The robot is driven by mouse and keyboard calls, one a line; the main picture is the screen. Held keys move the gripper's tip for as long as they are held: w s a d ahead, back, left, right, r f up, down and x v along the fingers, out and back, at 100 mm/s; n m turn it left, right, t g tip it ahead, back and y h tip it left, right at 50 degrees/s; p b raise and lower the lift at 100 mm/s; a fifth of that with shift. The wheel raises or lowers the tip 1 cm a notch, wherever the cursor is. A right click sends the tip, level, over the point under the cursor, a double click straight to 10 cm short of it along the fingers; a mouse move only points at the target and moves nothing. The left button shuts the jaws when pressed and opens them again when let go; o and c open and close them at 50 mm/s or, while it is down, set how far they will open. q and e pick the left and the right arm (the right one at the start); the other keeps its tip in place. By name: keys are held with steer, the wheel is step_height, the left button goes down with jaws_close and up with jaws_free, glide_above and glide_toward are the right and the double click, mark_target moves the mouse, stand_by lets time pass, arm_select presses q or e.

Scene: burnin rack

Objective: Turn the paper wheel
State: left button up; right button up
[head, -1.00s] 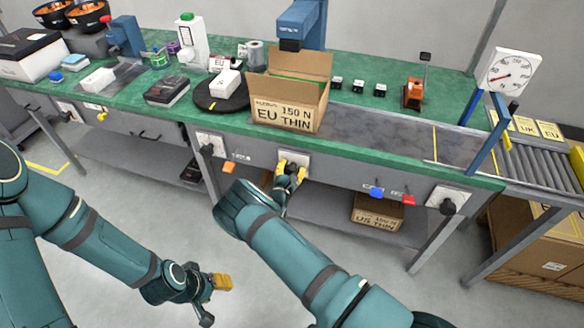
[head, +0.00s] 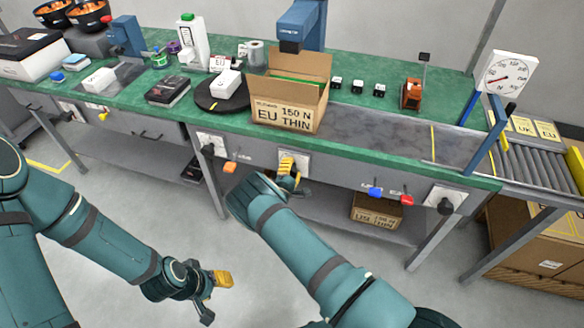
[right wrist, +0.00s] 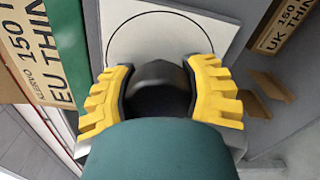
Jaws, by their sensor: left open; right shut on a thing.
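A black knob (right wrist: 162,88), which I take for the paper wheel, sits on a square white plate (right wrist: 205,22) with a thin circle line. In the head view this plate (head: 303,166) is on the bench's front, below the open carton. My right gripper (head: 289,170) is shut on the knob; in the right wrist view its yellow fingers (right wrist: 162,92) press on both sides of it. In the head view the gripper mostly hides the knob. My left gripper (head: 216,294) is open and empty, low over the floor at the left.
An open carton marked EU THIN (head: 287,100) stands on the green bench (head: 385,155) above. Other black knobs (head: 446,206) and blue and red handles (head: 375,192) line the front. A round gauge (head: 505,76) stands at the right.

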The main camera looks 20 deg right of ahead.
steer(key=shift+s+a+f+m, duration=0.15)
steer(key=shift+f+m, duration=0.1)
steer(key=shift+m, duration=0.65)
steer(key=o, duration=1.1)
steer(key=shift+o, duration=1.1)
steer(key=shift+r, duration=0.15)
steer(key=v, duration=1.2)
